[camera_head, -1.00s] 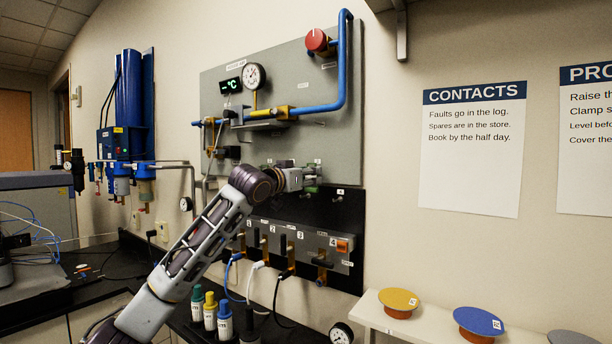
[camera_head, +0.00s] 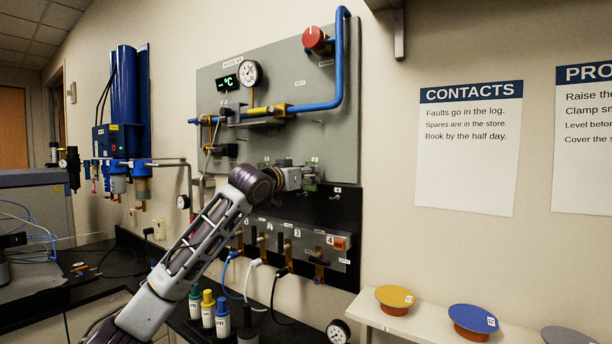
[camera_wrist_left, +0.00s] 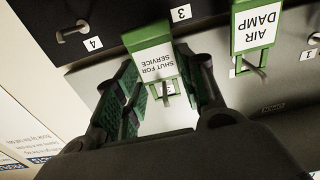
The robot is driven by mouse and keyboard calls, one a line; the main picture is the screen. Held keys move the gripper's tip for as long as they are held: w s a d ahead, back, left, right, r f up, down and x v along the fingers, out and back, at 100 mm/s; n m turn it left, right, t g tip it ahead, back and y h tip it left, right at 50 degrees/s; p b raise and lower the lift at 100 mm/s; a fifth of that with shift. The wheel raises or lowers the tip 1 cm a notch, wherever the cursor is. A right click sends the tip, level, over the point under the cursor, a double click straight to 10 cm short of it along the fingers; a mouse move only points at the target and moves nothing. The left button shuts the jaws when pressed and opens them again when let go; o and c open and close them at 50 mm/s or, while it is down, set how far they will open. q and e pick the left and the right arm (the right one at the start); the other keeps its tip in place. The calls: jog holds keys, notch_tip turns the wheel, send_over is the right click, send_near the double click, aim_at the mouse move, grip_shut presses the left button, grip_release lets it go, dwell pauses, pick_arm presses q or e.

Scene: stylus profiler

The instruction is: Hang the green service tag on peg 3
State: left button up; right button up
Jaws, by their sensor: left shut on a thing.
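The green service tag (camera_wrist_left: 149,38) has a white label reading "SHUT FOR SERVICE", upside down in the left wrist view. My left gripper (camera_wrist_left: 167,98) is shut on it, with a finger at either side. A metal peg shows at the tag's lower end in that view; I cannot tell whether it passes through the tag. The number 3 label (camera_wrist_left: 181,12) is beside the tag's green end on the black panel. In the head view my left gripper (camera_head: 308,179) is at the board, hiding most of the tag. My right gripper is not in view.
A second green tag (camera_wrist_left: 254,25), reading "AIR DAMP", hangs close by. The bare peg 4 (camera_wrist_left: 74,31) is on the other side. Blue pipe (camera_head: 318,105) and a gauge (camera_head: 249,73) are above; a valve block (camera_head: 315,243) with cables is below.

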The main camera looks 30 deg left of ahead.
pick_arm(q)
jog(key=shift+f, duration=0.35)
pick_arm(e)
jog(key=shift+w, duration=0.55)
pick_arm(q)
jog(key=o, duration=1)
jog(key=shift+c, duration=0.2)
jog(key=o, duration=0.5)
jog(key=shift+c, duration=0.7)
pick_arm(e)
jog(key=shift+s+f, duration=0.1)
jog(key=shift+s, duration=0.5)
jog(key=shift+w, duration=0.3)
pick_arm(q)
jog(key=shift+s, duration=0.3)
jog(key=s+a+b, duration=0.1)
jog(key=s+b, duration=0.2)
jog(key=s, duration=0.4)
jog(key=shift+s+b, duration=0.15)
jog(key=shift+b, duration=0.15)
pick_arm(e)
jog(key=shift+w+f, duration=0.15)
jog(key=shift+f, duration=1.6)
